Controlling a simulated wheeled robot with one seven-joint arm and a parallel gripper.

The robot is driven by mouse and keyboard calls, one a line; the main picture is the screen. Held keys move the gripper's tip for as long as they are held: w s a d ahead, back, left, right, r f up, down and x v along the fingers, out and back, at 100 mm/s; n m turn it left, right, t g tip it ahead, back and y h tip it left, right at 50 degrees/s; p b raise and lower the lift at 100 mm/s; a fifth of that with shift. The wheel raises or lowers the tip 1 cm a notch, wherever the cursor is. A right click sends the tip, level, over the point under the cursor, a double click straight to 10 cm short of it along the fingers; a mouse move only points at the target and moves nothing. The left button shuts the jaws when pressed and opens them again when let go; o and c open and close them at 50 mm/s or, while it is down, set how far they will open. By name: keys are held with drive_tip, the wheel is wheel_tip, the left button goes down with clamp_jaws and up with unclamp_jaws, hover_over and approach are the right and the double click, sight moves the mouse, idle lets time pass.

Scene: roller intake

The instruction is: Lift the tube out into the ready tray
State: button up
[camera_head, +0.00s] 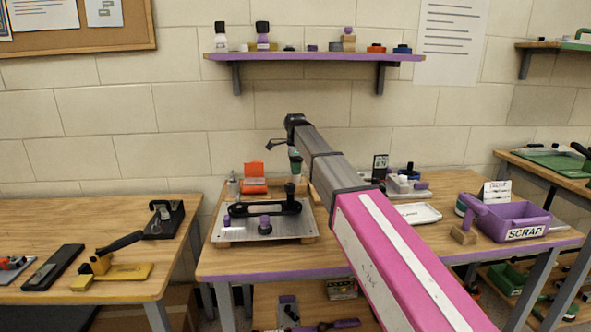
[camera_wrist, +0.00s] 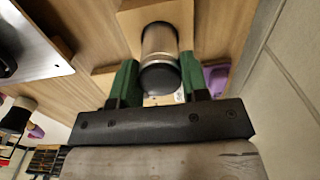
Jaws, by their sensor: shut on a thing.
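The tube (camera_wrist: 160,42) is a silvery cylinder with a dark band and a dark rounded end towards me. My gripper (camera_wrist: 158,62) is shut on it, one green finger on each side. Its far end meets a pale wooden block (camera_wrist: 128,25); I cannot tell whether it is seated there. In the head view my gripper (camera_head: 295,158) points down over the back of the middle bench, and the tube is mostly hidden. A shallow white tray (camera_head: 418,213) lies right of my arm, partly hidden by it; no ready label is readable on it.
A metal plate with a black handled fixture (camera_head: 262,210) sits in front of my gripper, beside an orange stand (camera_head: 253,178). A purple bin marked SCRAP (camera_head: 515,220) stands at the bench's right. A shelf (camera_head: 315,57) hangs on the wall above.

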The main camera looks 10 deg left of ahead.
drive_tip(key=shift+r, duration=1.1)
drive_tip(key=shift+r, duration=0.2)
drive_tip(key=shift+r, duration=1.15)
drive_tip(key=shift+r, duration=2)
